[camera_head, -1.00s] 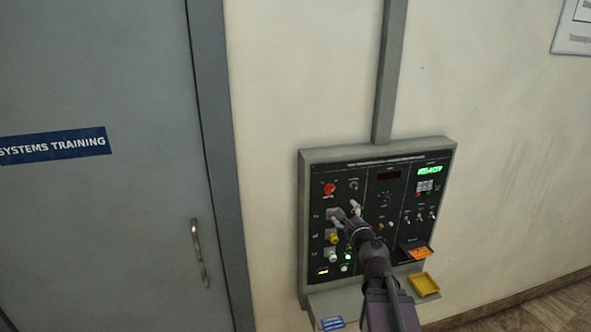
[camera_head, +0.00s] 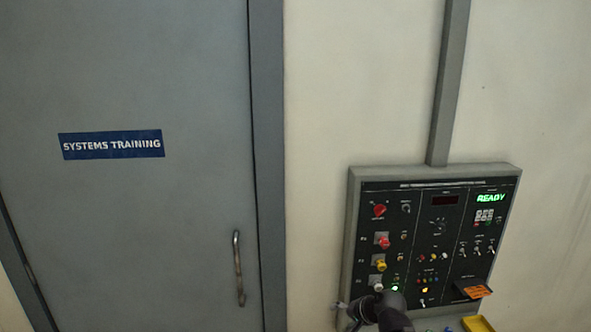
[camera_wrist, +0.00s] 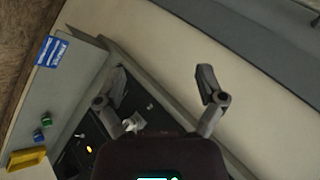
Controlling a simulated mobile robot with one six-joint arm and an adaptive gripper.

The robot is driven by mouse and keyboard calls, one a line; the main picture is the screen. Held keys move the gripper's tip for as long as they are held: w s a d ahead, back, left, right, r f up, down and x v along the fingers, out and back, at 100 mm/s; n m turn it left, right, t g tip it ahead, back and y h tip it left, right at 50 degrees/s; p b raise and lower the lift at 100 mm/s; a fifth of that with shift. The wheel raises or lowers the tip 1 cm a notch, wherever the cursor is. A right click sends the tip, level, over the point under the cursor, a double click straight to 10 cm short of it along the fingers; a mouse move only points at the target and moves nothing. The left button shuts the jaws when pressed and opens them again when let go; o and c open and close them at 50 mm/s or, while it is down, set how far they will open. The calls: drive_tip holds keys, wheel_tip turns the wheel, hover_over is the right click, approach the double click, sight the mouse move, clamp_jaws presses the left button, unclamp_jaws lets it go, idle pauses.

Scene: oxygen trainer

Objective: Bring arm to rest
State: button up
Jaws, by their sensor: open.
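My gripper (camera_wrist: 160,88) is open in the wrist view, its two dark fingers spread with nothing between them. In the head view my gripper (camera_head: 347,316) is low in the picture, at the lower left corner of the control panel (camera_head: 354,215), partly cut off by the frame's bottom edge. My arm hides part of the panel's bottom edge.
A grey door (camera_head: 150,230) with a handle (camera_head: 238,268) stands left of the panel. A yellow tray (camera_head: 478,324) is below it, beneath an orange item (camera_head: 479,292). The wrist view shows a shelf (camera_wrist: 62,90) with a blue label (camera_wrist: 51,51). Bare wall lies between door and panel.

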drive_tip(key=s+d+f+n+g+h+b, duration=0.4)
drive_tip(key=s+f+n+g+h, duration=0.1)
drive_tip(key=s+f, duration=0.4)
drive_tip(key=shift+s+f+n+g+h, duration=0.3)
drive_tip(key=shift+f+n+g+h, duration=0.1)
drive_tip(key=shift+n+g, duration=0.3)
